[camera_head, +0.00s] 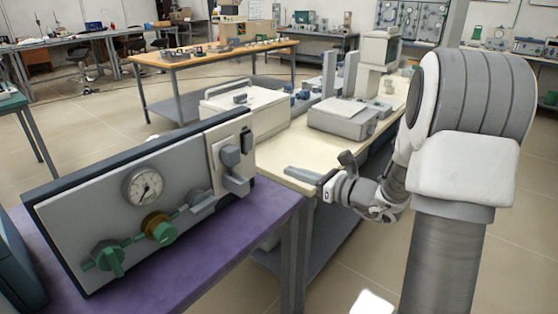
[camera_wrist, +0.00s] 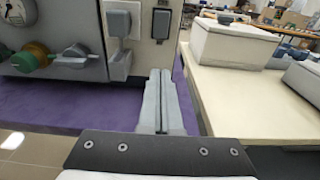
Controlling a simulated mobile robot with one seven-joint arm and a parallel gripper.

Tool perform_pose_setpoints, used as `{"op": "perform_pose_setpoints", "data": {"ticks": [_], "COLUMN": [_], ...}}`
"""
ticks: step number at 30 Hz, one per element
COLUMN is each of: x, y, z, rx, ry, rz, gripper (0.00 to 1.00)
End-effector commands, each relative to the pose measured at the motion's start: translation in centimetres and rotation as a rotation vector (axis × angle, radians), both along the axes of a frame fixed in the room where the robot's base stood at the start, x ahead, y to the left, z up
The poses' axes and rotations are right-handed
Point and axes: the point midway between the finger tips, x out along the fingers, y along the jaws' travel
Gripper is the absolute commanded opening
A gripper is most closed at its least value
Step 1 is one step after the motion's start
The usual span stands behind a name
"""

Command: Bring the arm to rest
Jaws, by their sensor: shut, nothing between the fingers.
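My gripper (camera_head: 302,174) is at the end of my arm, which comes down from the right side of the head view. It is held in front of the cream bench, near the right end of the grey control panel (camera_head: 110,222). In the wrist view my gripper (camera_wrist: 161,100) has its two fingers side by side, shut and empty. They point towards the gap between the panel's purple table (camera_wrist: 105,108) and the cream bench (camera_wrist: 245,100). No contact with the panel or bench can be made out.
The panel carries a dial gauge (camera_head: 143,187), a green valve handle (camera_head: 108,258) and a grey switch box (camera_head: 233,160). A white lidded box (camera_head: 245,106) and a grey instrument (camera_head: 343,118) stand on the cream bench. Open floor lies to the lower right.

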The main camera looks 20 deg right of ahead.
Motion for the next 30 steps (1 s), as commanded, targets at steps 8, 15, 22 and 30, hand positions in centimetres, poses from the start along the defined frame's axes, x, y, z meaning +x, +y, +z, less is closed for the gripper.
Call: {"op": "perform_pose_setpoints", "data": {"ticks": [8, 15, 22, 30], "x": [-1.5, -1.5, -1.6, -6.1], "y": [-1.1, -1.1, -0.8, 6.8], "z": [-0.3, -0.3, -0.2, 1.4], "rx": [0.000, 0.000, -0.009, -0.292], "ry": [0.000, 0.000, -0.001, -0.014], "rz": [0.000, 0.001, 0.012, 0.325], "gripper": [0.00, 0.00, 0.00, 0.00]}}
